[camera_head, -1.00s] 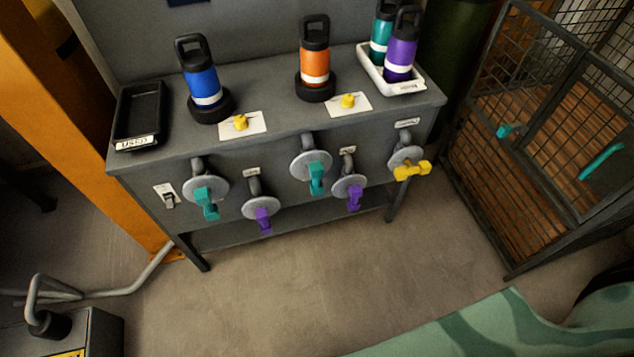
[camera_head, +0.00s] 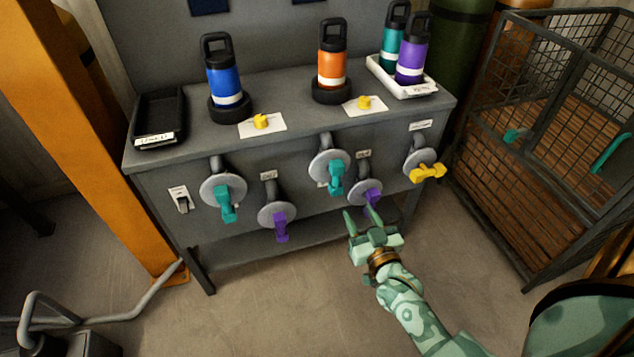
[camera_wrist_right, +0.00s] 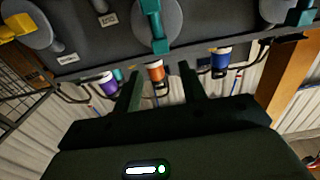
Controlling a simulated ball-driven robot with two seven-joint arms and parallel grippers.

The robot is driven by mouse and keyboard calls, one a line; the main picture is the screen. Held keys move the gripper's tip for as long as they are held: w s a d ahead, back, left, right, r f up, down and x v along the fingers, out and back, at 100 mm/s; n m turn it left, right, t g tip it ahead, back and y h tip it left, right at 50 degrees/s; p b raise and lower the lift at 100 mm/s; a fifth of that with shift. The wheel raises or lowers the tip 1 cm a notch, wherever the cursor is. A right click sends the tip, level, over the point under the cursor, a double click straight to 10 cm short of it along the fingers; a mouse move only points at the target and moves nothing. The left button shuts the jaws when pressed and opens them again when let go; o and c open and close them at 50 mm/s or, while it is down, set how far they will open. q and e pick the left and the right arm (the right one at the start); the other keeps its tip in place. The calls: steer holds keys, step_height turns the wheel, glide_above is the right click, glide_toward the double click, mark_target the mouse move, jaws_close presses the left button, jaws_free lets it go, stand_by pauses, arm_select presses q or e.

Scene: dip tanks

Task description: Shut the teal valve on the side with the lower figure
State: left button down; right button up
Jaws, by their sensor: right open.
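Two teal valves are on the front of the grey bench: one at the left (camera_head: 226,204) and one in the middle (camera_head: 335,182). Both have round grey discs, and their teal handles hang downward. My right gripper (camera_head: 359,212) is open and empty, below and right of the middle teal valve, overlapping the right purple valve (camera_head: 372,196) in the head view. In the right wrist view, which is upside down, the middle teal valve (camera_wrist_right: 155,28) lies beyond the open fingers (camera_wrist_right: 160,72), apart from them. Dark panels (camera_head: 208,6) are cut off at the top; no figure is readable.
A purple valve (camera_head: 281,225), a yellow valve (camera_head: 428,173) and a small switch (camera_head: 183,201) share the front. Blue (camera_head: 222,80), orange (camera_head: 332,62) and other bottles stand on top near a black tray (camera_head: 160,112). A mesh cage (camera_head: 520,185) stands right; open floor lies in front.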

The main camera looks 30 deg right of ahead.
steer(key=b, duration=0.2)
glide_toward(338, 176)
steer(key=b+x, duration=0.2)
steer(key=x, duration=0.3)
steer(key=shift+w+d, duration=0.1)
steer(key=shift+w, duration=0.25)
steer(key=b+x, duration=0.1)
steer(key=x, duration=0.3)
steer(key=shift+w+b, duration=0.15)
steer(key=shift+b, duration=0.2)
steer(key=shift+w+d+r, duration=0.15)
steer(key=shift+w+r, duration=0.05)
steer(key=shift+w, duration=0.35)
arm_select(q)
steer(key=f, duration=0.5)
steer(key=shift+w+a, duration=0.1)
steer(key=shift+w, duration=0.2)
steer(key=shift+s+r, duration=0.1)
steer(key=shift+s+g, duration=0.1)
steer(key=shift+g, duration=0.2)
arm_select(e)
steer(key=c, duration=0.7)
